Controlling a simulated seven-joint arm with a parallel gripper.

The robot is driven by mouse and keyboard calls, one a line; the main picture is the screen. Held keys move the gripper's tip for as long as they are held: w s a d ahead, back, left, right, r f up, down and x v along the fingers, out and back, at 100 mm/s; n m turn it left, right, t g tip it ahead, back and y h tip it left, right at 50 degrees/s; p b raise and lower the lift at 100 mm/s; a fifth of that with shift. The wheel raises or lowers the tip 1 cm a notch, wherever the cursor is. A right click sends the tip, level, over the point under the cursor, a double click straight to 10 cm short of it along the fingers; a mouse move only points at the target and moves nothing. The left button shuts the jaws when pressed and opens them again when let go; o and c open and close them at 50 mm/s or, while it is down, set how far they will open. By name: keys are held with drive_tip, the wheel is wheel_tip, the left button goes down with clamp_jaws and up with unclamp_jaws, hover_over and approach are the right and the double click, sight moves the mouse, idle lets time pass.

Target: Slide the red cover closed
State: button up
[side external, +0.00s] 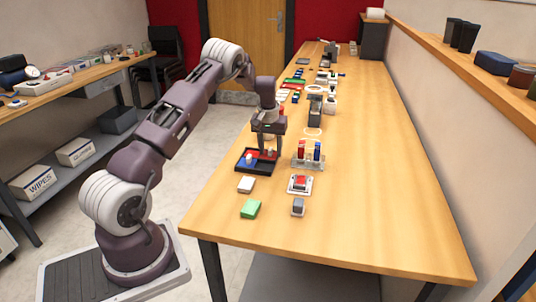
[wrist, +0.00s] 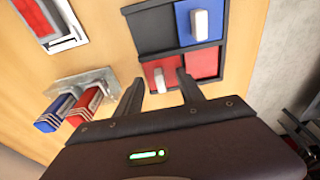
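A dark frame (side external: 246,170) with a blue and a red cover lies on the table in the side view; it also shows in the wrist view (wrist: 150,50). The red cover (wrist: 166,65) carries a white handle (wrist: 159,79). A second red area (wrist: 203,63) lies to its right across a thin dark line; I cannot tell whether it is the same piece. The blue cover (wrist: 198,33) with its own white handle sits in the row above, at the right. My gripper (side external: 267,152) is over the frame. In the wrist view its fingers (wrist: 160,84) are open, either side of the red cover's handle.
A stand with blue and red blocks (side external: 309,151) is right of the frame; it shows at left in the wrist view (wrist: 85,92). A white plate with a red part (side external: 300,184), a green block (side external: 250,208) and a white block (side external: 246,185) lie nearer. The table's right side is clear.

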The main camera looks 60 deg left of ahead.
sight(254, 154)
drive_tip(key=shift+s+d+f, duration=0.1)
drive_tip(key=shift+s+f, duration=0.15)
drive_tip(key=shift+f, duration=0.45)
drive_tip(key=c, duration=0.5)
drive_tip(key=shift+s+a, duration=2)
drive_tip(key=shift+a, duration=0.05)
drive_tip(key=shift+c, duration=0.2)
drive_tip(key=o, duration=0.6)
drive_tip(key=shift+w+a+r, duration=0.1)
drive_tip(key=shift+r, duration=1.7)
drive_tip(key=shift+w+r, duration=0.1)
drive_tip(key=shift+r, duration=1.7)
